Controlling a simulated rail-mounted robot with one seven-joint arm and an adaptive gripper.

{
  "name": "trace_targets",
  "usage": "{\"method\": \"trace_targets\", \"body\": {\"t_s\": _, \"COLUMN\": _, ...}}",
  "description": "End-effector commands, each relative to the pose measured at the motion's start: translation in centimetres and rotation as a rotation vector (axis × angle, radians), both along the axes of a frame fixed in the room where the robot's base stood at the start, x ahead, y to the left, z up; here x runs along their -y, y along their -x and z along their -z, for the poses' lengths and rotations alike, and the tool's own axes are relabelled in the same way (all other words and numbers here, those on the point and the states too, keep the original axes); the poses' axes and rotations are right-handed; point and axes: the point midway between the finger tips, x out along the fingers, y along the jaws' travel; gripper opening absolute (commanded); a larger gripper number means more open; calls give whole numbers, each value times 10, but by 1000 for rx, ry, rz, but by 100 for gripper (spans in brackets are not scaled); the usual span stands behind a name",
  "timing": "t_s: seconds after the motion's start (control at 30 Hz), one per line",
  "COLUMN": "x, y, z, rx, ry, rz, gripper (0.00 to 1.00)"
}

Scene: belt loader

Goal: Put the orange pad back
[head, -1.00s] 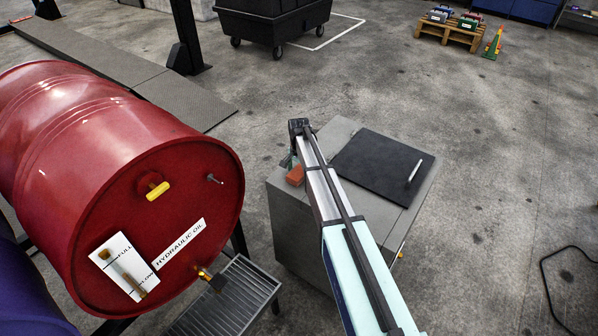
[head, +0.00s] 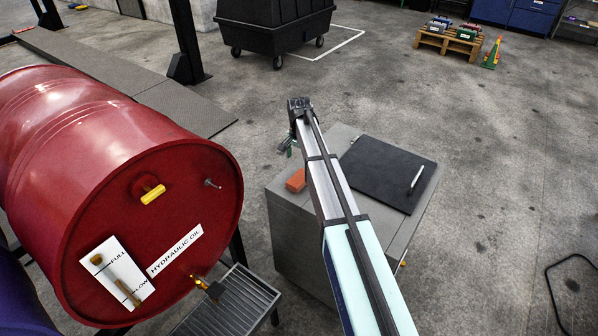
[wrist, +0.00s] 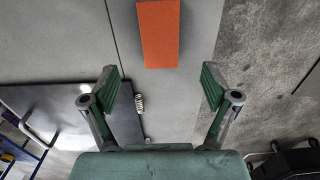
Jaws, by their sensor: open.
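The orange pad (head: 296,180) lies on the left part of the grey cabinet top (head: 345,228), beside my arm in the head view. In the wrist view the orange pad (wrist: 158,34) is at the top middle, ahead of the fingertips and apart from them. My gripper (wrist: 158,88) is open and empty, its two green-padded fingers spread wide. In the head view my gripper (head: 290,146) is small and partly hidden by my own arm, above the cabinet's far left edge.
Open floor lies right of the cabinet.

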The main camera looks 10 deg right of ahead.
Motion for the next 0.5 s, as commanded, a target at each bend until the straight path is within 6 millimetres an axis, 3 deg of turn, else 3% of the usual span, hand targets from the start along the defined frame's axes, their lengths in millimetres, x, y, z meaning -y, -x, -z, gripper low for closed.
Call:
{"method": "trace_targets", "body": {"t_s": 0.2, "x": 0, "y": 0, "z": -20, "rx": 0, "ry": 0, "rz": 0, "gripper": 86}}
{"method": "trace_targets", "body": {"t_s": 0.5, "x": 0, "y": 0, "z": -24, "rx": -1, "ry": 0, "rz": 0, "gripper": 86}}
